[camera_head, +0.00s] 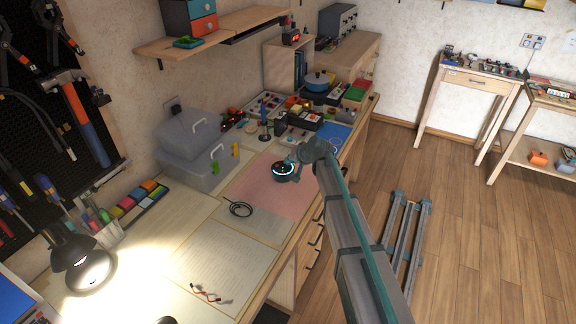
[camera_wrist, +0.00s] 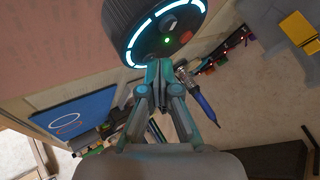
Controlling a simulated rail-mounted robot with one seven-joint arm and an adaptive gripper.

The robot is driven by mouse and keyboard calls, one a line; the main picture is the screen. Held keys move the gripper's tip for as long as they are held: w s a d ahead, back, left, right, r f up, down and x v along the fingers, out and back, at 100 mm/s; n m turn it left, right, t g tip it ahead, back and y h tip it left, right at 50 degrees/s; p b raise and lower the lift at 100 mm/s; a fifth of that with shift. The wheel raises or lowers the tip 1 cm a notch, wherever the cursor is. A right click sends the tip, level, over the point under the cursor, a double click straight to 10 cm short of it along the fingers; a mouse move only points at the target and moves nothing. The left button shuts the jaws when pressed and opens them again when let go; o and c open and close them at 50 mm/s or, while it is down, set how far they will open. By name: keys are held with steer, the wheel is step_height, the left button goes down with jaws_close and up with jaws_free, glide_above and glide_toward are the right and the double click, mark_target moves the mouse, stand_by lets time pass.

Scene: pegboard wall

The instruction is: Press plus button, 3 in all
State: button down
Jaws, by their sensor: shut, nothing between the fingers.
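A round black device with a glowing cyan ring (camera_head: 284,171) sits on the pink mat on the workbench. In the wrist view the device (camera_wrist: 138,22) fills the top middle, its face showing a green light, a pale bar and a dim red spot. I cannot make out which mark is the plus button. My gripper (camera_head: 293,160) is at the device's far right side in the head view. In the wrist view my gripper (camera_wrist: 159,64) is shut and empty, its tips at the near edge of the device's face. I cannot tell whether they touch it.
Grey lidded boxes (camera_head: 195,165) stand to the left.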

steer(key=shift+r, duration=0.75)
steer(key=shift+r, duration=0.1)
steer(key=shift+r+p, duration=1.15)
steer(key=shift+r, duration=1.2)
steer(key=shift+r, duration=0.1)
